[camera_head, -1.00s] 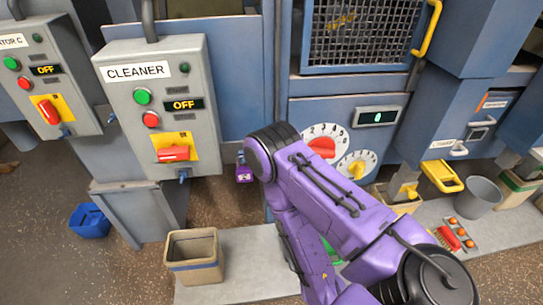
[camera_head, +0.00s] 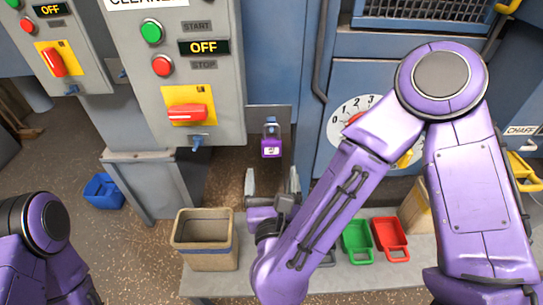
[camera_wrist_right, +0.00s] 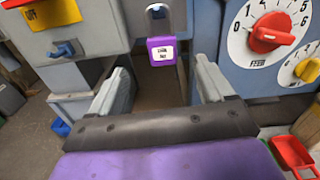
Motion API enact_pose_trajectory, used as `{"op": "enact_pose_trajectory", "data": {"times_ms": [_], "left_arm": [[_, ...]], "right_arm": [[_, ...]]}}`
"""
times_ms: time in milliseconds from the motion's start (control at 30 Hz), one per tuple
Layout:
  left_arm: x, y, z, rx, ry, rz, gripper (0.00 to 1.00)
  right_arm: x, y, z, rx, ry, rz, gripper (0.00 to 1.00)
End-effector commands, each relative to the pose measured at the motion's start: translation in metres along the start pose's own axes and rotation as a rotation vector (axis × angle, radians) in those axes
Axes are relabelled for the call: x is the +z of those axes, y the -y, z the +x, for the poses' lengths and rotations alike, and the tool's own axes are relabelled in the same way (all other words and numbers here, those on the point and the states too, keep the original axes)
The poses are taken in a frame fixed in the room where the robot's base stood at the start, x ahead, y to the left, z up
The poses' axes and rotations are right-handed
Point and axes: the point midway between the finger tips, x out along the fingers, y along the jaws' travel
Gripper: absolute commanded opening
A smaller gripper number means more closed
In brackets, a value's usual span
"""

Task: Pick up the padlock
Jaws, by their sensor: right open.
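The padlock (camera_head: 271,147) has a purple body with a white label and hangs by its shackle from a grey plate beside the cleaner control box. It also shows in the right wrist view (camera_wrist_right: 162,52), hanging beyond and between the fingers. My right gripper (camera_head: 272,182) is open and empty, just below the padlock in the head view, its fingers pointing up toward it. In the right wrist view the fingers (camera_wrist_right: 162,85) stand apart with a clear gap. My left arm shows at the lower left, but its gripper is out of view.
The cleaner box (camera_head: 185,75) with its red switch is left of the padlock. A dial panel (camera_head: 350,115) is to the right. A beige bin (camera_head: 206,240), a green scoop (camera_head: 357,241) and a red scoop (camera_head: 390,236) stand below on a grey ledge.

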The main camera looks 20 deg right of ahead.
Motion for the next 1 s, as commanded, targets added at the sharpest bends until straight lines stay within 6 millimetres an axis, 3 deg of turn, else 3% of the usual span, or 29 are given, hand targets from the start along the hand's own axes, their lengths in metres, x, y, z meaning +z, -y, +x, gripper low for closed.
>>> {"op": "enact_pose_trajectory", "data": {"times_ms": [100,600,867,900,1000], "left_arm": [[-0.002,0.000,-0.004,0.000,0.000,0.000,0.51],[-0.015,0.003,-0.035,0.000,0.000,0.000,0.51],[-0.015,0.003,-0.035,0.000,0.000,0.000,0.51],[-0.015,0.003,-0.035,0.000,0.000,0.000,0.51],[-0.015,0.003,-0.035,0.000,0.000,0.000,0.51]], "right_arm": [[0.006,0.002,0.018,-0.018,0.001,0.067,0.81],[0.006,0.004,0.096,-0.015,0.000,0.053,0.81],[0.003,0.003,0.103,-0.010,0.002,0.051,0.81],[0.003,0.003,0.103,-0.010,0.002,0.051,0.74],[0.003,0.003,0.103,-0.010,0.002,0.051,0.42]]}}
